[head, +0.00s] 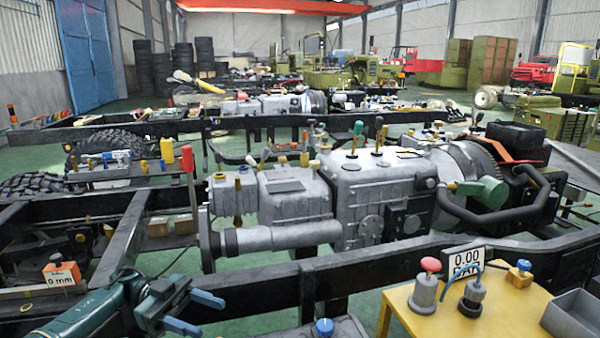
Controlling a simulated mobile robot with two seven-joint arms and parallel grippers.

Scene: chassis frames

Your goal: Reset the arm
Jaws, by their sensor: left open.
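My left arm comes in from the bottom left. Its gripper (197,313) is open and empty, with two blue-grey fingers pointing right, apart from each other. It is in front of the near black chassis rail (265,288), and I see nothing between the fingers. A grey gearbox and engine block (375,190) lies across the chassis frame beyond it. My right gripper is not in the head view.
A yellow table (400,318) at the lower right carries a red-knobbed device (427,285), a 0.00 display (466,262) and a grey bin (575,318). A blue-capped item (323,327) is at the bottom edge. An orange 0 mm gauge (61,275) is at left.

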